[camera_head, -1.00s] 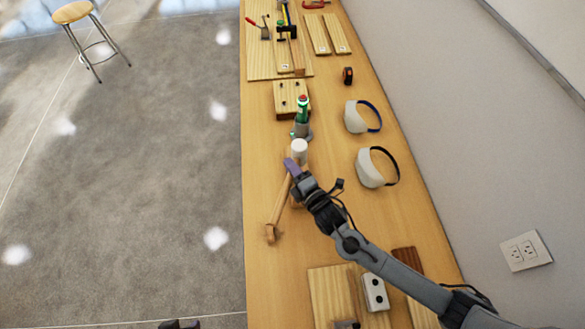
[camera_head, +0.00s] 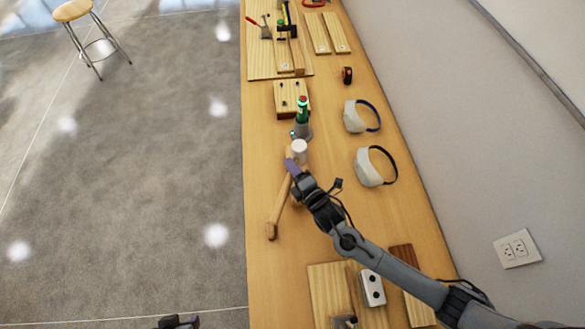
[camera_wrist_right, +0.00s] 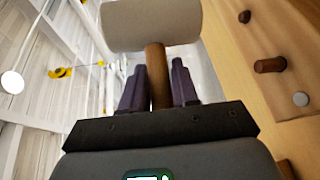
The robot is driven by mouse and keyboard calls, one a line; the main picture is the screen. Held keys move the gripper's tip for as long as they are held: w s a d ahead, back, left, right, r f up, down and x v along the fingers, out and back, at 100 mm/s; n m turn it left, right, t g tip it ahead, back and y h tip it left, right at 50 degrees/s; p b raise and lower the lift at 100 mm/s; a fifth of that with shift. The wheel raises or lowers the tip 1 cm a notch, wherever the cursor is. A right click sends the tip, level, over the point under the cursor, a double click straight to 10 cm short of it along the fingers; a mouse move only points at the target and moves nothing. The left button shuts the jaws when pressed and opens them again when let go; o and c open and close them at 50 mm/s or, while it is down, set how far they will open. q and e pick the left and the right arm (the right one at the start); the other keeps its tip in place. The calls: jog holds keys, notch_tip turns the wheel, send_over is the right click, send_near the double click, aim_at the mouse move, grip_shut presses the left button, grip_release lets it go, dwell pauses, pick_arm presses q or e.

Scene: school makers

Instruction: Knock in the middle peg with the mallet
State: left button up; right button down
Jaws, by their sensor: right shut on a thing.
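My right gripper (camera_head: 297,172) is shut on the brown handle of the mallet, above the bench. A wooden block with several dark pegs (camera_head: 291,98) lies farther up the bench, apart from the mallet. The right wrist view shows a wooden surface with a brown peg (camera_wrist_right: 270,65) at the right; I cannot tell if it is that block. My left gripper (camera_head: 178,322) just shows at the bottom edge.
A green bottle-like thing (camera_head: 303,112) in a grey holder stands between the mallet head and the block. Two pale visors (camera_head: 369,168) lie near the wall. Boards and tools (camera_head: 283,50) fill the bench's far end. Several wooden boards (camera_head: 327,290) lie at the near end.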

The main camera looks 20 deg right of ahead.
dwell(0.4)
notch_tip(320, 180, down, 6)
jog(key=b, duration=0.4)
jog(key=shift+r+p, duration=0.35)
jog(key=shift+p, duration=0.15)
notch_tip(320, 180, up, 4)
jog(key=p, duration=0.4)
jog(key=shift+r, duration=0.25)
jog(key=shift+r+p, duration=0.25)
jog(key=shift+p, duration=0.25)
jog(key=shift+f, duration=0.1)
